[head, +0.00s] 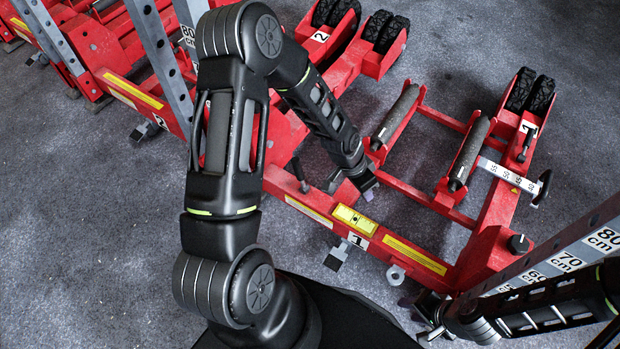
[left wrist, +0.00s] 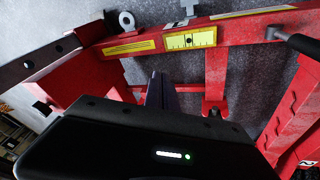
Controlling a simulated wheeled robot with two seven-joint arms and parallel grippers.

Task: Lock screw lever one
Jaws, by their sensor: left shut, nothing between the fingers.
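Another dark-knobbed lever (head: 300,170) stands on the frame's left part, and a black handle shows at the right of the left wrist view (left wrist: 302,44). My left gripper (head: 368,190) is shut and empty over the frame, near the yellow level (head: 352,219). Its fingers (left wrist: 161,92) point at the frame. My right gripper (head: 428,325) is low at the bottom right; its opening is unclear.
Two dark rollers (head: 396,117) lie across the jack. A grey post with cm marks (head: 566,262) rises at the right, beside my right arm. Grey floor (head: 100,220) is free at the left.

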